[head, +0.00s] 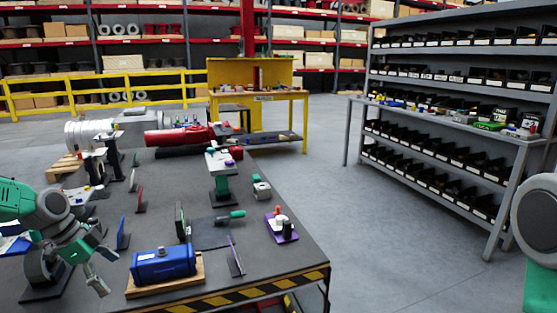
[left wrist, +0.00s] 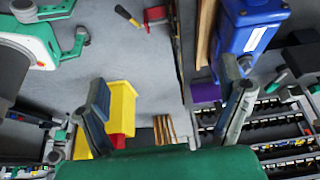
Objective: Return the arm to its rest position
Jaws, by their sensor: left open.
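My left arm comes in from the left in the head view. Its gripper (head: 104,271) is open and empty, left of the blue valve actuator (head: 163,265) and apart from it. The actuator rests on a wooden base (head: 190,282) near the table's front edge. In the left wrist view, the two fingers of my left gripper (left wrist: 166,92) stand wide apart with nothing between them. The blue actuator (left wrist: 250,28) shows there at the upper right, beyond one finger. In the head view, part of my right arm shows at the right edge; its gripper is out of view.
The dark table (head: 270,265) holds upright plates, a green-handled tool (head: 231,216), a purple tray (head: 282,228), a green-and-white fixture (head: 222,175) and a red tool (head: 180,136). A shelf of black bins (head: 450,125) stands at the right. Floor between table and shelf is clear.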

